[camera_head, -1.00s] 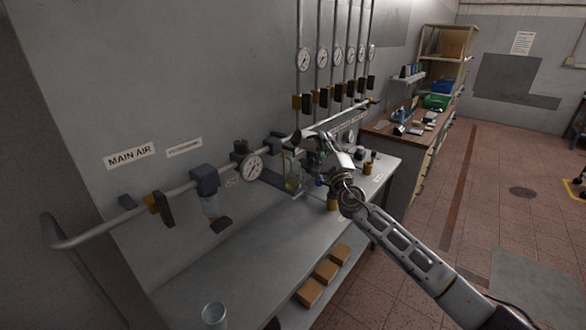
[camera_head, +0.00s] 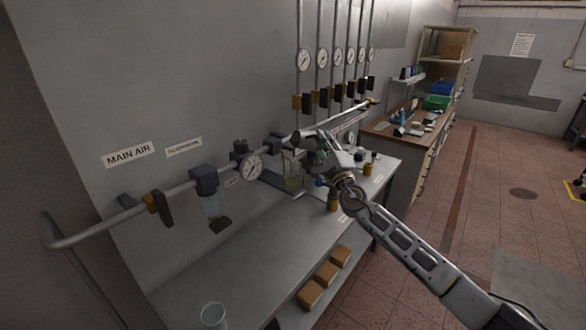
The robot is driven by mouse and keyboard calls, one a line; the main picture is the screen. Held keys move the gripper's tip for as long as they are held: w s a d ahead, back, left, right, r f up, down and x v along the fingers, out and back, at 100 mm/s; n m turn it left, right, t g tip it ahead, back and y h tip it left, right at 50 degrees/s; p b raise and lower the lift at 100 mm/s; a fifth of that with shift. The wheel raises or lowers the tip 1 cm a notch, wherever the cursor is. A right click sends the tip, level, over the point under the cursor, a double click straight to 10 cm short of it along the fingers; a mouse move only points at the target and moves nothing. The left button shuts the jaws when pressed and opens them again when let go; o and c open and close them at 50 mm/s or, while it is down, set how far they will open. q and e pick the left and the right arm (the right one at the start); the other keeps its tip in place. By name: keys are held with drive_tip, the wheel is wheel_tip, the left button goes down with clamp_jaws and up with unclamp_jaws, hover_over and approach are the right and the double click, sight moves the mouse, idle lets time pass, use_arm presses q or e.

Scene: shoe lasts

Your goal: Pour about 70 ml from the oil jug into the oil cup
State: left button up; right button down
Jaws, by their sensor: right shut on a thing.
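The oil jug (camera_head: 291,176) is a clear vessel with some yellowish oil in it, beside the wall pipe at the far part of the bench. My right gripper (camera_head: 308,162) is shut on it from the right; the fingers are small and partly lost against the dark fittings. The jug looks about upright; I cannot tell whether its base touches the bench. A clear, empty-looking cup (camera_head: 213,316), which seems to be the oil cup, stands at the bench's near end, well apart from the jug. My left gripper is not in view.
The grey bench (camera_head: 235,265) is clear between jug and cup. A pipe with a gauge (camera_head: 250,167) and a hanging filter bowl (camera_head: 210,207) runs along the wall above it. A brass-coloured container (camera_head: 332,201) stands near my right arm. Brown boxes (camera_head: 326,273) lie on the lower shelf.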

drive_tip(key=shift+d+n, duration=0.4)
idle(0.6)
drive_tip(key=shift+a+f+n+g+y+b, duration=0.1)
drive_tip(key=shift+f+n+g+y+b, duration=0.05)
drive_tip(key=shift+n+y+b, duration=0.35)
drive_tip(key=shift+a+f+n+g+y+b, duration=0.15)
drive_tip(key=shift+n+y+b, duration=0.15)
drive_tip(key=shift+n+y, duration=0.25)
idle(1.1)
drive_tip(key=shift+r+h, duration=0.1)
drive_tip(key=shift+h, duration=0.15)
drive_tip(key=m+h+p, duration=0.1)
drive_tip(key=m, duration=0.1)
drive_tip(key=d+m+h+p, duration=0.1)
drive_tip(key=m+h+p, duration=0.1)
drive_tip(key=m, duration=0.1)
drive_tip(key=m+t+h+p, duration=0.1)
drive_tip(key=m+p, duration=0.1)
drive_tip(key=shift+w+d+r+m, duration=0.25)
drive_tip(key=shift+w+d+r, duration=0.05)
drive_tip(key=shift+w, duration=0.05)
drive_tip(key=shift+r+p, duration=0.1)
drive_tip(key=shift+p, duration=0.3)
idle(0.5)
